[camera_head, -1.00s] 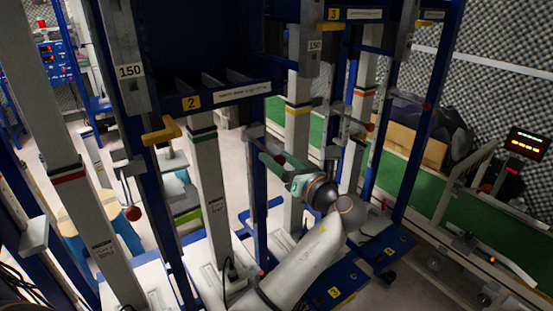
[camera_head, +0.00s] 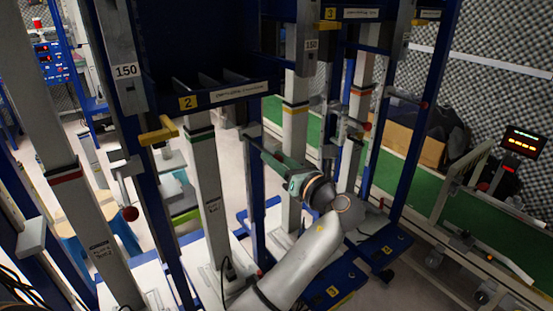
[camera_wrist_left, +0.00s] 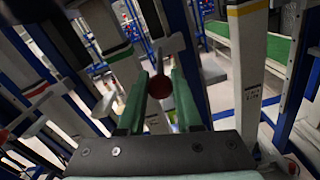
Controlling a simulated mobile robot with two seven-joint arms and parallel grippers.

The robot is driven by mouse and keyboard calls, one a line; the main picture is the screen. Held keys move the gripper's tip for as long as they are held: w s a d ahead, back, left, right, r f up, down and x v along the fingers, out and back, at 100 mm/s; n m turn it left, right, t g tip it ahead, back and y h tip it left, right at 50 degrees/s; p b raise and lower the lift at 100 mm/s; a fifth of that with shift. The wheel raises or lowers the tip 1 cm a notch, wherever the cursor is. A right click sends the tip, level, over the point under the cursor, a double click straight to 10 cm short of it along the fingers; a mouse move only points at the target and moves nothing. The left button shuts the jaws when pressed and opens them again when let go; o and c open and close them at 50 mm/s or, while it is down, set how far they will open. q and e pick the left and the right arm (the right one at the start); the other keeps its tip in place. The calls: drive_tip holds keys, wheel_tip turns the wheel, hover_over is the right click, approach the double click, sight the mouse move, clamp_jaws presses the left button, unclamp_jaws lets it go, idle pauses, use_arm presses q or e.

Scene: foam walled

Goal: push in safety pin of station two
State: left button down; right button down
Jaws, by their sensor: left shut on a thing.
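My left gripper (camera_head: 268,156) comes in from the lower middle and reaches a blue upright with a grey bracket (camera_head: 251,130), right of the yellow "2" label (camera_head: 187,103). In the left wrist view its two green fingers (camera_wrist_left: 159,92) are shut on a round red knob (camera_wrist_left: 159,86), the knob of a safety pin. In the head view my gripper hides this knob. How far the pin sits in its bracket cannot be told. My right gripper is not in view.
Another red knob (camera_head: 131,213) hangs from a bracket on the left blue upright. A yellow handle (camera_head: 158,135) juts out below the "2" shelf. White posts (camera_head: 205,175) and blue uprights stand close around my arm. A green conveyor (camera_head: 480,220) runs at right.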

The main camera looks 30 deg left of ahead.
sight(256, 142)
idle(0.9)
